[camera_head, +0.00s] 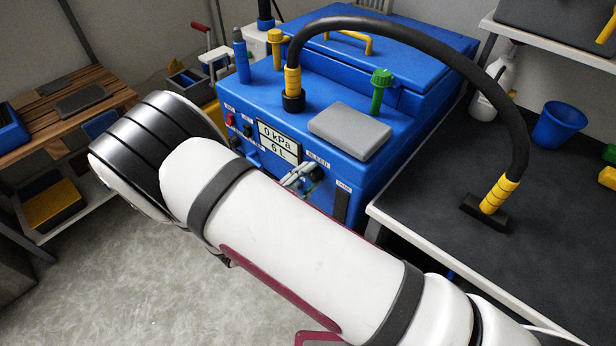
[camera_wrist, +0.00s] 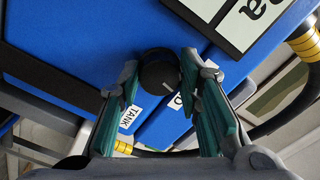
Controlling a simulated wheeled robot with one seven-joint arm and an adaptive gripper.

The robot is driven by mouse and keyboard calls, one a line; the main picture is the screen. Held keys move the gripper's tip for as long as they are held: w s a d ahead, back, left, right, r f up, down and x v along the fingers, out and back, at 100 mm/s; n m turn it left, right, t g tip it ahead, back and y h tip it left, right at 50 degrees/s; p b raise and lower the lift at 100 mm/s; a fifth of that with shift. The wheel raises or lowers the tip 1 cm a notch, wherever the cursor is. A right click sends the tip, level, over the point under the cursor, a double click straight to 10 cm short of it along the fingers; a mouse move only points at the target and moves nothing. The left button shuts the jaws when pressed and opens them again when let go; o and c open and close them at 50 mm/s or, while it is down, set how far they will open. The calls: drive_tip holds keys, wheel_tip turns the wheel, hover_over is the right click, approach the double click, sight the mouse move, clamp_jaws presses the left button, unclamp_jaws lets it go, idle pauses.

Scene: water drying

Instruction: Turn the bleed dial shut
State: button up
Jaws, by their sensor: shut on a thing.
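The bleed dial (camera_wrist: 158,73) is a round black knob on the front of the blue machine (camera_head: 352,85). My gripper (camera_wrist: 160,82) is shut on it, one fingertip on each side, in the wrist view. In the head view my gripper (camera_head: 301,177) reaches the panel just below the BLEED label (camera_head: 318,159), and my forearm crosses the foreground. The dial's pointer mark and exact angle cannot be made out. The display (camera_head: 278,141) reads 0 kPa and 6 L.
A black hose (camera_head: 420,35) arches from the machine's top to a nozzle on the right bench (camera_head: 420,205). A grey pad (camera_head: 350,130) lies on the machine's top. A wooden bench (camera_head: 65,95) stands at left. Open floor (camera_head: 130,275) lies at lower left.

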drive_tip(key=shift+f+n, duration=0.1)
drive_tip(key=shift+n, duration=1.1)
drive_tip(key=o, duration=1.1)
drive_tip(key=shift+o, duration=0.2)
drive_tip(key=shift+s+a, duration=0.1)
drive_tip(key=v, duration=1.1)
drive_tip(key=shift+s+a, duration=0.3)
